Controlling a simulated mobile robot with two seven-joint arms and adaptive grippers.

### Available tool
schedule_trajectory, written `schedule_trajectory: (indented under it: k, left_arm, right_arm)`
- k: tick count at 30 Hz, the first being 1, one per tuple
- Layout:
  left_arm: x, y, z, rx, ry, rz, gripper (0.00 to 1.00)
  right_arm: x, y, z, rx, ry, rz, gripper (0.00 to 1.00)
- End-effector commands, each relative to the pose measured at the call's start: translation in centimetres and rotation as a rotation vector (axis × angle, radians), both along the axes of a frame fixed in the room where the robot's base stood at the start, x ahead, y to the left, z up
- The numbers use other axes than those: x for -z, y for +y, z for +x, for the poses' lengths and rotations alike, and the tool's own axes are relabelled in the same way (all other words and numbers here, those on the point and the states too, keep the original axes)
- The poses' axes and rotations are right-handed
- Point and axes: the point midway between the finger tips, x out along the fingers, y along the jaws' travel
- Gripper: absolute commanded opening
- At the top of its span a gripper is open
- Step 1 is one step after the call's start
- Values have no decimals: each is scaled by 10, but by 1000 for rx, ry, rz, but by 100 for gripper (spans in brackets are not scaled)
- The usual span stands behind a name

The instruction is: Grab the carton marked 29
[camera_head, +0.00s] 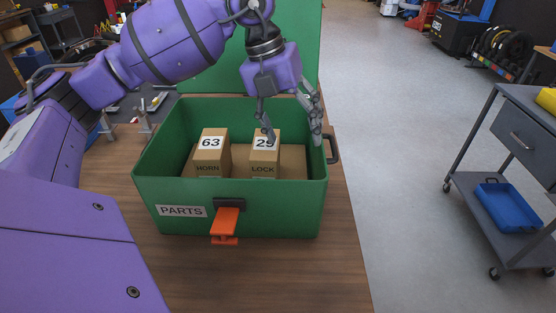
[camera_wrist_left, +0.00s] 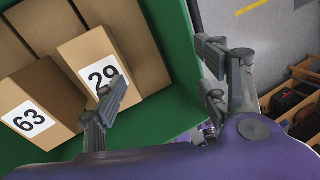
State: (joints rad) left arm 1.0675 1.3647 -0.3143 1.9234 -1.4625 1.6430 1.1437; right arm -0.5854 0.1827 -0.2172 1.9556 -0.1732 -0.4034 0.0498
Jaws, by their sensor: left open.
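The carton marked 29 (camera_head: 264,162) is a brown box with a white number label and the word LOCK. It stands in the green parts box (camera_head: 245,212), right of the carton marked 63 (camera_head: 212,160). My left gripper (camera_head: 292,132) is open above the right part of the box. One finger is in front of the 29 label and partly covers it; the other is near the right wall. In the left wrist view, the carton marked 29 (camera_wrist_left: 88,52) is beside one finger of the left gripper (camera_wrist_left: 160,78). I cannot tell whether they touch. My right gripper is not in view.
The box stands on a wooden bench (camera_head: 344,255), its green lid (camera_head: 222,72) raised at the back. An orange latch (camera_head: 226,221) hangs on its front. Plain brown cartons (camera_head: 293,160) lie beside the marked ones. A grey cart (camera_head: 515,125) stands right, across open floor.

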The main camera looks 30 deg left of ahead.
Motion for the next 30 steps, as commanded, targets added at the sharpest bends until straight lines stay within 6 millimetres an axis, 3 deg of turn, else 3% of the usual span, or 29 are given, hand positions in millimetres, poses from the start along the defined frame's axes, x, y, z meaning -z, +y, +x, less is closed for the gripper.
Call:
schedule_trajectory:
  k: [3,5,7,25,30]
  left_arm:
    - [5,38,-5,-92,69,146,67]
    - [5,51,-7,-127,91,195,67]
    - [14,58,-16,-143,135,243,67]
    - [88,60,-17,-152,156,265,67]
    - [96,60,-17,-151,154,266,67]
  right_arm:
    - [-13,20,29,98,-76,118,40]
    - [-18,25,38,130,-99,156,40]
    - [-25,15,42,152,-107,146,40]
    - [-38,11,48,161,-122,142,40]
    - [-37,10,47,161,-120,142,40]
